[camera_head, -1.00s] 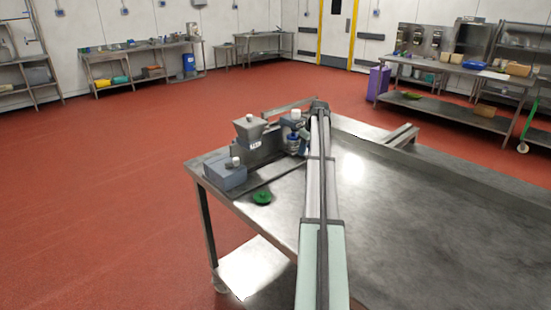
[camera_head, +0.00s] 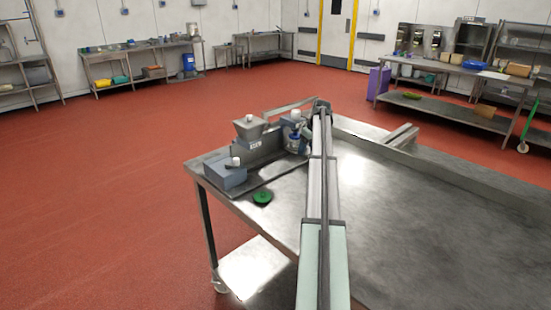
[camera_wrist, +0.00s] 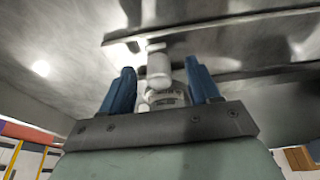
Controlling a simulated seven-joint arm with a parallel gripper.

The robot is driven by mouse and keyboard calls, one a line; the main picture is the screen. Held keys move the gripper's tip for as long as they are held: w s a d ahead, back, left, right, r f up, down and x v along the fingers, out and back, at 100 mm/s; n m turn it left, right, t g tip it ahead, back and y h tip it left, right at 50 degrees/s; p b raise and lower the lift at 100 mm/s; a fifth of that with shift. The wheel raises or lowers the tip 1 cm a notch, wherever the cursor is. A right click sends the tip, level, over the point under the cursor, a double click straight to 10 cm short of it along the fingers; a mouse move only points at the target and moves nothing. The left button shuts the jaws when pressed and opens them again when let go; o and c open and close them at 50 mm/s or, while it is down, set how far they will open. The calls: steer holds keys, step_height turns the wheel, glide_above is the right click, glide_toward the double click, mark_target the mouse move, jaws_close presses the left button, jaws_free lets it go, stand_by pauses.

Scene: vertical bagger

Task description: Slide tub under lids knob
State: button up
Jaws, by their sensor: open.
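My gripper (camera_wrist: 162,90) has two blue fingers, spread apart. Between them in the wrist view is a pale, round, tub-like body (camera_wrist: 165,98) with a dark printed band. I cannot tell whether the fingers touch it. A white knob (camera_wrist: 159,66) shows just above this body in the picture, in front of a grey metal part. In the head view my gripper (camera_head: 298,145) is small, beside a grey station with a white knob (camera_head: 296,115) at the table's far end. Its label is too small to read, and the tub is not clear there.
A grey hopper (camera_head: 250,128) with a white knob and a label stands left of my gripper. A blue-grey box (camera_head: 226,174) with a white knob is nearer the left edge. A green disc (camera_head: 262,197) lies on the steel table (camera_head: 400,230).

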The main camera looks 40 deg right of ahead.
steer(key=shift+r, duration=0.1)
steer(key=shift+v, duration=2.4)
steer(key=v, duration=1.4)
